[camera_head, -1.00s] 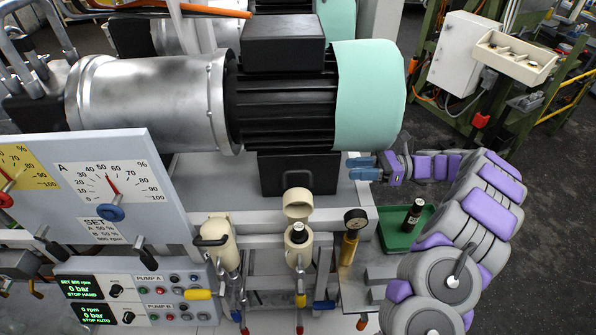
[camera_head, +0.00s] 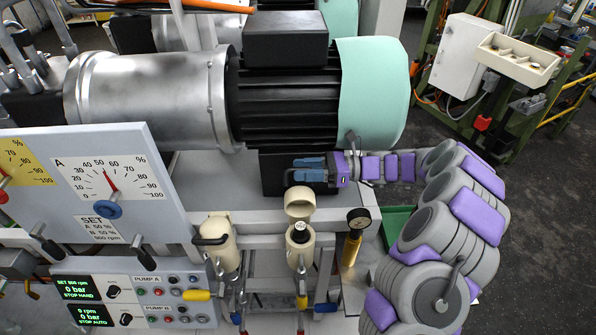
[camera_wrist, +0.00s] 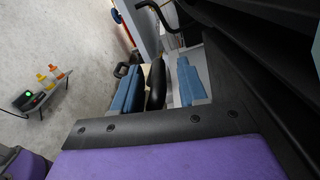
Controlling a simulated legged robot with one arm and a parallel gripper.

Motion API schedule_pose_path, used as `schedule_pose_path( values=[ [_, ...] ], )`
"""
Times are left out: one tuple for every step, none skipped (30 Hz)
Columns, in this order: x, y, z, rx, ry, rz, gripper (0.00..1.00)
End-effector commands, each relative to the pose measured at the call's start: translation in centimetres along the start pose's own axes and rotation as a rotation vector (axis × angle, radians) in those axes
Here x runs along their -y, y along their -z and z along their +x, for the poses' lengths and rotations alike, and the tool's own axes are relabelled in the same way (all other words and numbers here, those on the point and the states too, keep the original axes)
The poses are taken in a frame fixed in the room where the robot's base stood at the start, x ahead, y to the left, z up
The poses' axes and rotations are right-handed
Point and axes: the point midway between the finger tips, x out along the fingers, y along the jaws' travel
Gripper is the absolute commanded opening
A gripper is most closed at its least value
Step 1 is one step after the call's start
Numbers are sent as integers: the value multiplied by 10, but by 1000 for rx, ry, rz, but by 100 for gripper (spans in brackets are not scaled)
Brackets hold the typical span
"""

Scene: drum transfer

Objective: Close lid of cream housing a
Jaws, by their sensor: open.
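Two cream housings stand at the front of the bench, and I cannot tell from markings which one is a. The right cream housing (camera_head: 301,252) has its round cream lid (camera_head: 299,199) swung up and back, with a black part with a pale top showing in its mouth. The left cream housing (camera_head: 221,256) has a black handle across its top, and its lid looks shut. My gripper (camera_head: 299,171) is open, pointing left just above and behind the raised lid, apart from it. Its blue fingers show apart in the wrist view (camera_wrist: 156,75), with a dark shape between them.
A black motor (camera_head: 285,105) with a mint-green cover (camera_head: 375,95) stands close behind my gripper. A brass gauge fitting (camera_head: 354,243) stands right of the housings. A green tray (camera_head: 398,219) is partly hidden by my arm. A gauge panel (camera_head: 150,190) stands at the left.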

Motion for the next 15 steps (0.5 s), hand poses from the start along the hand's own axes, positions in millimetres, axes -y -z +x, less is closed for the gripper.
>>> schedule_pose_path(
  values=[
    [0,0,6,0,-1,0,42],
    [0,0,9,0,0,-1,42],
    [0,0,12,0,0,-1,42],
    [0,0,14,0,0,0,42],
    [0,0,15,0,0,0,42],
    [0,0,16,0,0,0,42],
    [0,0,17,0,0,0,42],
    [0,0,18,0,0,1,42],
    [0,0,18,0,0,1,42],
    [0,0,18,0,1,1,42],
    [0,0,18,0,0,1,42],
    [0,0,18,0,1,1,42],
    [0,0,18,0,1,1,42],
    [0,0,18,0,1,1,42],
    [0,0,18,0,1,1,42]
  ],
)
